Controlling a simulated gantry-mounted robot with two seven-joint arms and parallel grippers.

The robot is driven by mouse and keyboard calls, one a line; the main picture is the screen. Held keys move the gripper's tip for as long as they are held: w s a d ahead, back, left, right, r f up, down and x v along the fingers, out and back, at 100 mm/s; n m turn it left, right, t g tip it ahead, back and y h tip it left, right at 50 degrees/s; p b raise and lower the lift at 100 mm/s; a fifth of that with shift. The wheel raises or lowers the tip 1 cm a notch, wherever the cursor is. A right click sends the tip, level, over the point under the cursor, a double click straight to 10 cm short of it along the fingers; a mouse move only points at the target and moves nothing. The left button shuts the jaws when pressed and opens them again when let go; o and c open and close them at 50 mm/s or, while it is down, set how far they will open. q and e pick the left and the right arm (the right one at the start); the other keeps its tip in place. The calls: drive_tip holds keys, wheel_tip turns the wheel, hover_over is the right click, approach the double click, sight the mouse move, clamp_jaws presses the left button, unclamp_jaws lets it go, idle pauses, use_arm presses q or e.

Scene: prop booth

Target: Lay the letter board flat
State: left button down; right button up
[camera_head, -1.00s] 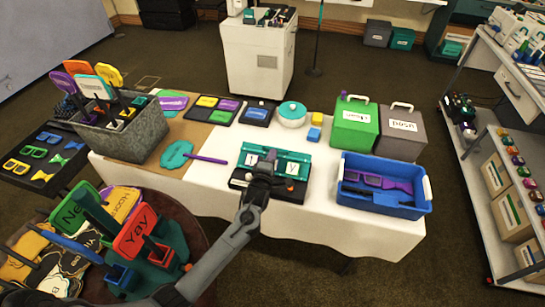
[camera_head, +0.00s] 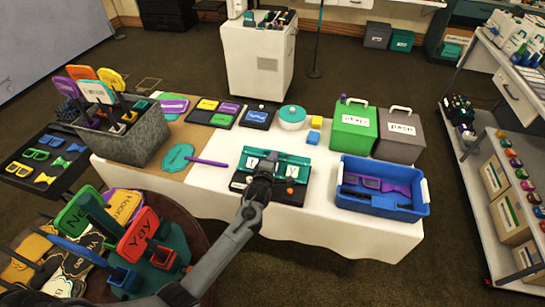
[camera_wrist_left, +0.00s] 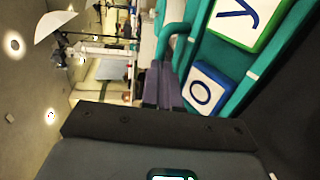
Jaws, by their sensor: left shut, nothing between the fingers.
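The letter board (camera_head: 293,171) is a teal panel with white letter tiles on a black base (camera_head: 290,196), near the front middle of the white table. Whether it leans or lies flat is hard to tell in the head view. In the left wrist view the teal frame (camera_wrist_left: 183,40) shows close up, with tiles reading "y" and "o". My left gripper (camera_head: 264,163) is shut and empty, in front of the board's middle and hiding part of it. Its fingers (camera_wrist_left: 163,86) show beside the teal frame; contact cannot be told. My right gripper is not in view.
A blue bin (camera_head: 380,207) stands close to the right of the board. Green (camera_head: 354,129) and grey (camera_head: 400,133) boxes stand behind it. A purple stick (camera_head: 207,162) lies left. A round table (camera_head: 190,230) with signs is at front left.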

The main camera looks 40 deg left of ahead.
use_arm(q)
drive_tip(key=shift+w+a+g+h+p, duration=0.2)
drive_tip(key=shift+w+g+p, duration=0.2)
drive_tip(key=shift+p, duration=0.3)
drive_tip(key=shift+w+a+g+h+p, duration=0.1)
drive_tip(key=shift+w+g+h+p, duration=0.2)
drive_tip(key=shift+p, duration=0.4)
drive_tip(key=shift+w+a+f+g+h+p, duration=0.25)
drive_tip(key=shift+w+f+g+p, duration=0.25)
drive_tip(key=shift+g+p, duration=0.4)
drive_tip(key=shift+w+a+f+g+h+p, duration=0.1)
drive_tip(key=shift+w+f+g+h+p, duration=0.15)
drive_tip(key=shift+w+f+g+p, duration=0.25)
drive_tip(key=shift+s, duration=0.15)
drive_tip(key=shift+g, duration=0.3)
